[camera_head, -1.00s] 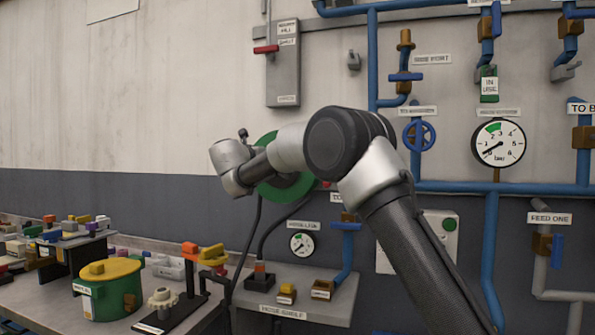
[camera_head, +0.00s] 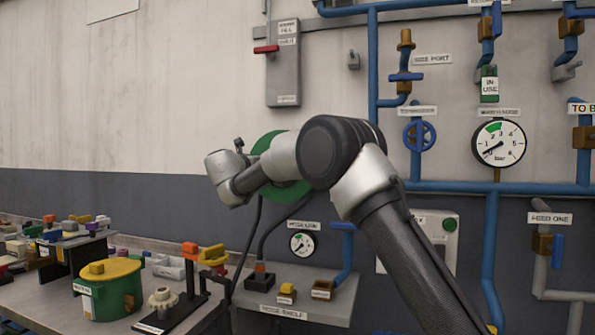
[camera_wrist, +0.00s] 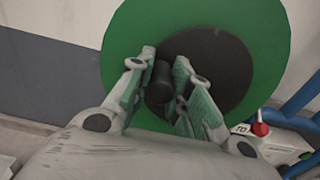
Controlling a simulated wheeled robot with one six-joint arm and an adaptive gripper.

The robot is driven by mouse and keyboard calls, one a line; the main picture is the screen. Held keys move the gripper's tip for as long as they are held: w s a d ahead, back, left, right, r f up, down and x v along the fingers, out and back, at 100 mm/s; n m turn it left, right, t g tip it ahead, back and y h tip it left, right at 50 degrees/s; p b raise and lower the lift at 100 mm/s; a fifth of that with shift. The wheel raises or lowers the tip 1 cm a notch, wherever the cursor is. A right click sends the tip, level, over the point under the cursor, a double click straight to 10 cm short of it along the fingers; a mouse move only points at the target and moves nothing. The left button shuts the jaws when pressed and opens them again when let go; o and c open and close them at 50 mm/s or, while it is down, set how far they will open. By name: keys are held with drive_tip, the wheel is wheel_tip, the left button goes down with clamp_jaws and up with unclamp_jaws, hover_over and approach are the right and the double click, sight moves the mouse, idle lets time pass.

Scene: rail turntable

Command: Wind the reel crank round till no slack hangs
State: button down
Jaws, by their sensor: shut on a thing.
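The hose reel is a green disc with a dark centre, mounted on the wall; the green disc (camera_head: 282,186) shows partly behind my arm, and it fills much of the wrist view (camera_wrist: 125,45). The crank handle is a dark knob (camera_wrist: 160,85) in front of the dark hub (camera_wrist: 222,70). My gripper (camera_wrist: 160,80) is shut on the crank handle, with a finger on either side of it. In the head view the fingers are hidden behind my wrist. A dark hose (camera_head: 246,245) hangs down from the reel, and another dark hose (camera_head: 277,232) curves to the shelf.
A shelf (camera_head: 335,308) with small fittings stands below the reel. Left of it, a bench holds a green drum with a yellow lid (camera_head: 108,290) and several blocks. Blue pipes (camera_head: 490,240), a gauge (camera_head: 498,143) and a blue handwheel (camera_head: 419,135) are on the wall at right.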

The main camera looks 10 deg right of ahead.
idle(0.3)
drive_tip(key=shift+f, duration=0.65)
drive_tip(key=shift+f, duration=0.75)
drive_tip(key=shift+d+f, duration=0.1)
drive_tip(key=shift+s+d+f, duration=0.15)
drive_tip(key=shift+d+f, duration=0.05)
drive_tip(key=shift+f, duration=0.35)
